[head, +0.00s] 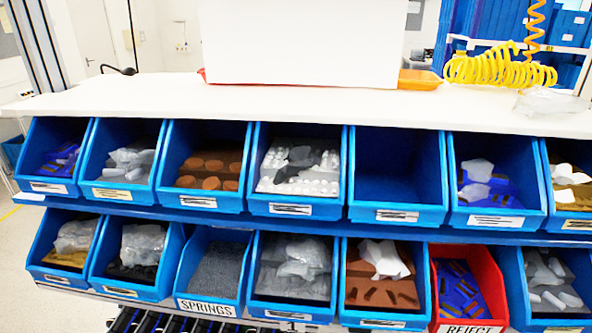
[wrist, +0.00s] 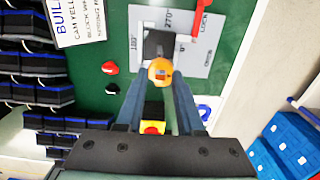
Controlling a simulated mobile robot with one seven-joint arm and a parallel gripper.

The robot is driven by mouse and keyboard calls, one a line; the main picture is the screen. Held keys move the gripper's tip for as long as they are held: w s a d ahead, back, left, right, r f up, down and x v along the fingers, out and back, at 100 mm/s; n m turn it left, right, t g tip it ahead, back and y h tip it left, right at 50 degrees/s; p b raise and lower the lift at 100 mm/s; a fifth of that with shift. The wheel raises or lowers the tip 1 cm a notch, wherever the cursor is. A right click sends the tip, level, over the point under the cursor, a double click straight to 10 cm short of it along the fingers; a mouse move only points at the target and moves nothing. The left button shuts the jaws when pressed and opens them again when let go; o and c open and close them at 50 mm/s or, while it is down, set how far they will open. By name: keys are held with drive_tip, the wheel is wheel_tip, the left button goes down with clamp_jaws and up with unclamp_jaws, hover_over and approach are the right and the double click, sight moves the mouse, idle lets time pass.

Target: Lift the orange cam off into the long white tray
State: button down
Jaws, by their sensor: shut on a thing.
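The orange cam (wrist: 160,71) shows near the middle of the wrist view, between the tips of my gripper (wrist: 159,82). My gripper is shut on it. Behind it is a dark square block (wrist: 158,43) on a grey plate (wrist: 190,57) marked with angles and LOCK. The cam overlaps the block's lower edge in the picture; I cannot tell whether it still touches the switch. My gripper is not in the head view. I cannot make out the long white tray in either view.
A green board (wrist: 88,62) carries a red lever (wrist: 201,18), a red button (wrist: 109,68), a black button (wrist: 112,88) and a white sign (wrist: 78,18). A yellow block with a red top (wrist: 153,125) shows between my fingers. The head view shows rows of blue bins (head: 398,215) under a white bench top (head: 130,97).

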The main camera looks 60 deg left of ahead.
wheel_tip(320, 180, up, 7)
drive_tip(key=p, duration=0.7)
drive_tip(key=shift+f, duration=0.15)
idle(0.3)
drive_tip(key=shift+f, duration=0.1)
